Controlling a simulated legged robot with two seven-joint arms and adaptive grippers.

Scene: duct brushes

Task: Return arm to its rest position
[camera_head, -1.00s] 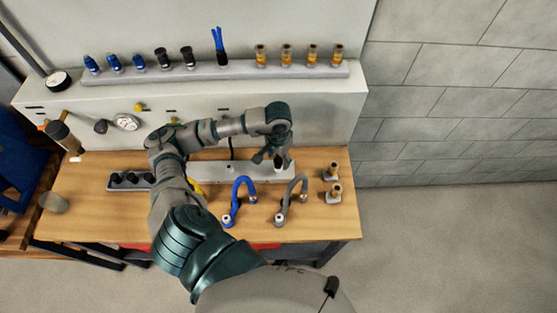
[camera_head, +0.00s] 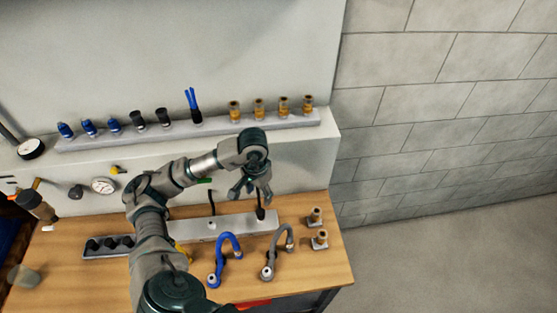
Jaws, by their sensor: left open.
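My left arm reaches in from the bottom left over the wooden workbench (camera_head: 325,270). My left gripper (camera_head: 252,201) is open, fingers pointing down, above the grey block (camera_head: 224,229) near the back of the bench. A dark upright piece (camera_head: 260,212) stands right by its fingers; I cannot tell whether they touch. The gripper appears to hold nothing. My right gripper is not in view.
A blue curved hose (camera_head: 223,255) and a grey one (camera_head: 273,252) stand in front of the block. Two brass-topped fittings (camera_head: 317,228) are at the right. A shelf rail (camera_head: 182,135) holds several brushes and fittings. A cup (camera_head: 24,277) sits at the left.

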